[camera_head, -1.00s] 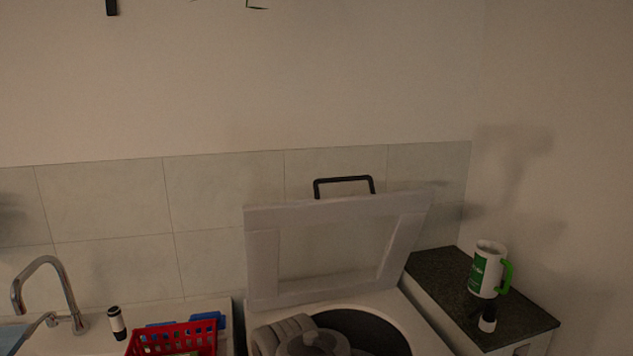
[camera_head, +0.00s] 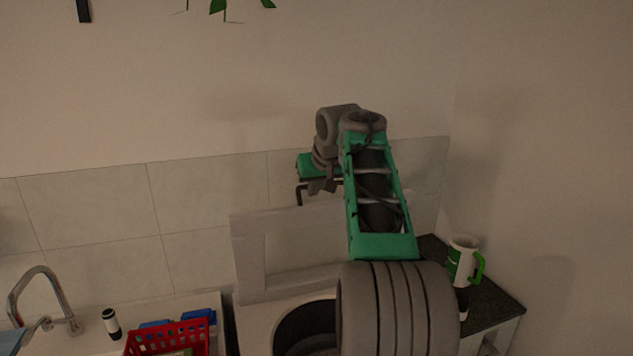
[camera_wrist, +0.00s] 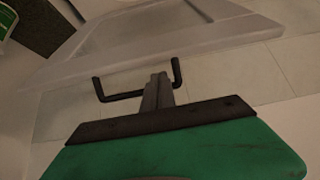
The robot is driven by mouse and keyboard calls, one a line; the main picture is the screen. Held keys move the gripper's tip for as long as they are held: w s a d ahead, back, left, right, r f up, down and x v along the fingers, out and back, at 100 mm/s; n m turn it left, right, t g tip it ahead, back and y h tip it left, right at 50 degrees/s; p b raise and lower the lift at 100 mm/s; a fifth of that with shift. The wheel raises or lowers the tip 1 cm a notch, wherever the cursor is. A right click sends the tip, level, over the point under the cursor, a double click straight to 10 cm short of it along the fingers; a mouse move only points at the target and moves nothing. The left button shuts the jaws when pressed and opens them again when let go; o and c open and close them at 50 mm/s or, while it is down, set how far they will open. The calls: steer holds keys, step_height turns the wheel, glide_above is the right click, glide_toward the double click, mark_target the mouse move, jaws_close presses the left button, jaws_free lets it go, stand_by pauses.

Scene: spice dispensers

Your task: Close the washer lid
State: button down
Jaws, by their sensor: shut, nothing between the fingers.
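The washer lid (camera_head: 290,245) stands raised, leaning back near the tiled wall; it also shows in the wrist view (camera_wrist: 150,40). The washer's round drum opening (camera_head: 303,325) is uncovered below it, partly hidden by my arm. A black bar handle (camera_head: 302,193) sits on the lid's top edge. My gripper (camera_head: 322,188) is up beside the handle, over the top of the lid. In the wrist view my shut, empty fingers (camera_wrist: 158,82) lie across the handle (camera_wrist: 120,97), overlapping its middle; I cannot tell if they touch it.
A dark counter (camera_head: 490,305) with a white and green mug (camera_head: 462,262) stands to the right. On the left are a red basket (camera_head: 170,340), a small black and white bottle (camera_head: 111,323) and a sink faucet (camera_head: 40,285). The wall is close behind the lid.

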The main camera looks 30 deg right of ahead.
steer(key=x, duration=0.4)
steer(key=shift+w+p, duration=0.1)
steer(key=shift+p, duration=0.2)
steer(key=shift+f, duration=0.15)
